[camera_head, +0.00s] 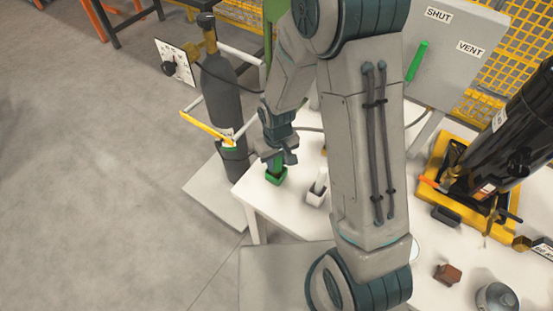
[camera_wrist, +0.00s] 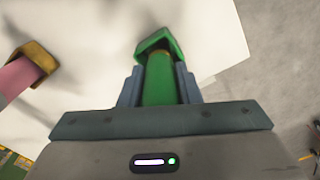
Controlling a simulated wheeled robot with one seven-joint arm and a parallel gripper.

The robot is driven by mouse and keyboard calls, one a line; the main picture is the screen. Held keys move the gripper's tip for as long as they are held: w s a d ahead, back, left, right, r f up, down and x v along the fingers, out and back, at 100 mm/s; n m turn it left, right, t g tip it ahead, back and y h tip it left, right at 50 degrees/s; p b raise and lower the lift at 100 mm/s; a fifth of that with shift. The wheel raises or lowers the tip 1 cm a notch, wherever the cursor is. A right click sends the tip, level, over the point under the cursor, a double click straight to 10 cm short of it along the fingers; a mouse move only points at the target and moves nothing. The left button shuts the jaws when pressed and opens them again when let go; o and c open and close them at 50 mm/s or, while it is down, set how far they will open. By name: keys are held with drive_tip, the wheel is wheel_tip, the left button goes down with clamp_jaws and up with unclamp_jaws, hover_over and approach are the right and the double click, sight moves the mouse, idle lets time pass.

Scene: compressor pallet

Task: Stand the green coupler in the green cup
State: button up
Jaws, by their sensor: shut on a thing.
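The green cup (camera_head: 276,179) stands near the left corner of the white table, and it also shows at the top of the wrist view (camera_wrist: 172,42). My gripper (camera_head: 278,160) is right above the cup, pointing down. Its jaws are shut on the green coupler (camera_wrist: 159,80), a green cylinder between the two fingers. The coupler's far end reaches to the cup's opening and looks to be inside its walls. I cannot tell whether it touches the cup's floor. In the head view the coupler is mostly hidden by my gripper.
A yellow cup (camera_wrist: 36,57) with a pink piece shows in the wrist view. A grey gas cylinder (camera_head: 222,90) stands left of the table (camera_head: 262,205). A yellow tray (camera_head: 440,150) with a black cylinder is at right.

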drive_tip(key=shift+f+b, duration=0.55)
drive_tip(key=shift+f, duration=0.1)
drive_tip(key=o, duration=1.2)
drive_tip(key=shift+r, duration=0.1)
wheel_tip(320, 180, up, 14)
drive_tip(key=shift+f, duration=0.1)
drive_tip(key=s+d+r+m+t, duration=0.1)
drive_tip(key=s+d+r, duration=0.2)
drive_tip(key=s+d, duration=0.1)
drive_tip(key=s+d+r+m+t, duration=0.1)
drive_tip(key=s+d+r+m, duration=0.1)
drive_tip(key=s+d+r, duration=0.1)
drive_tip(key=s+d+r+m+t, duration=0.1)
drive_tip(key=s+d+r, duration=0.3)
drive_tip(key=s, duration=0.1)
drive_tip(key=shift+d+r+m, duration=0.2)
drive_tip(key=shift+d+m, duration=0.1)
drive_tip(key=shift+m, duration=0.1)
